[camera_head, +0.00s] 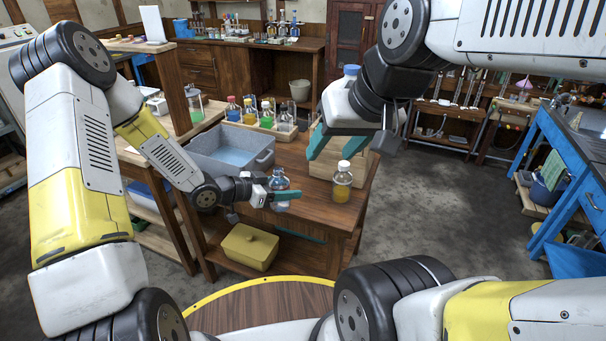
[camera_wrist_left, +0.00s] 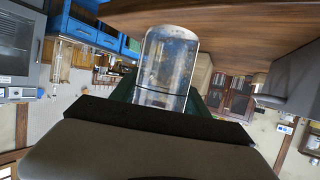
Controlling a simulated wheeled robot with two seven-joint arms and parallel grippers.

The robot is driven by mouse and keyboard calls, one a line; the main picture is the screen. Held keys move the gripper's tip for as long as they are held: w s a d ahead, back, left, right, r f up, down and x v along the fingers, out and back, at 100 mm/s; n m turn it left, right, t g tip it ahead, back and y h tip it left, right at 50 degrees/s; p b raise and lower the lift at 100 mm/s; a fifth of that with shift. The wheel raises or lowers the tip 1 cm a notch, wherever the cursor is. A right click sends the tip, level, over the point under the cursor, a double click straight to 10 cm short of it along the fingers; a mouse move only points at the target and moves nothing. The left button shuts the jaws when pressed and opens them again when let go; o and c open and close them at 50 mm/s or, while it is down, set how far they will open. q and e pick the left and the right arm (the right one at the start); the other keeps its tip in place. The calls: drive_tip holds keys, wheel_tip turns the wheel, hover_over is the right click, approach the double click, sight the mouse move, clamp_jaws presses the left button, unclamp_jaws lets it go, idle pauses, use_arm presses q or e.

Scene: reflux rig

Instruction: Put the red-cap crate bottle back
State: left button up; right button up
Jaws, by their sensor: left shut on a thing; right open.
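My left gripper (camera_head: 282,194) is shut on a clear glass bottle (camera_head: 279,179), held over the front of the wooden table. In the left wrist view the clear bottle (camera_wrist_left: 167,65) sits between the fingers; its cap is not clearly visible. My right gripper (camera_head: 350,144) is open above the table's right part. A wooden crate (camera_head: 322,168) stands below it, partly hidden by the fingers. A bottle with red cap and blue liquid (camera_head: 233,110) stands behind the grey basin, in a row of bottles.
A pale-capped bottle with amber liquid (camera_head: 342,184) stands on the table in front of the crate, right of my left gripper. The grey basin (camera_head: 262,162) of bluish liquid lies behind my left gripper. A yellow box (camera_head: 249,249) sits on the lower shelf.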

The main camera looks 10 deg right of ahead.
use_arm(q)
drive_tip(key=w+d, duration=0.3)
drive_tip(key=w+d+f, duration=0.1)
drive_tip(key=w+d, duration=0.2)
drive_tip(key=d, duration=0.1)
drive_tip(key=w+d, duration=0.3)
drive_tip(key=d, duration=0.1)
drive_tip(key=shift+w+f, duration=0.2)
drive_tip(key=shift+w, duration=0.2)
drive_tip(key=shift+w+d+f, duration=0.15)
drive_tip(key=shift+d, duration=0.05)
drive_tip(key=shift+f, duration=1.6)
drive_tip(key=o, duration=1.3)
drive_tip(key=shift+f, duration=0.15)
